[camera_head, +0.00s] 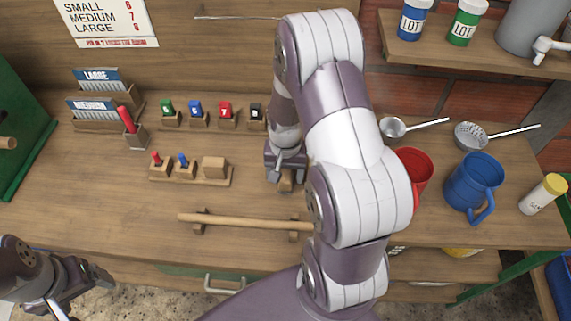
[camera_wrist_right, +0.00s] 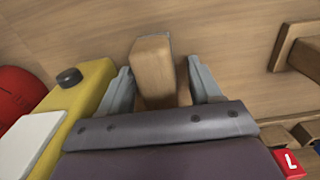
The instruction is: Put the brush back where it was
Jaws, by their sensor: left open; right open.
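My right gripper (camera_head: 286,184) is open over the wooden table. A light wooden block-like piece (camera_wrist_right: 153,62) stands between its spread fingers, and gaps show beside it in the right wrist view; the same piece (camera_head: 286,181) shows partly under the gripper in the head view. I cannot tell whether it is the brush; no bristles are visible. A wooden rod (camera_head: 245,221) lies across two small supports in front, its right end hidden by my right arm. My left gripper (camera_head: 75,278) is open and empty at the lower left, away from these things.
A small wooden stand (camera_head: 190,173) with red and blue pegs is left of the right gripper. Numbered blocks (camera_head: 196,110) stand behind. A red mug (camera_head: 416,172) and blue jug (camera_head: 473,183) stand right. A yellow device (camera_wrist_right: 75,105) is close beside the right gripper.

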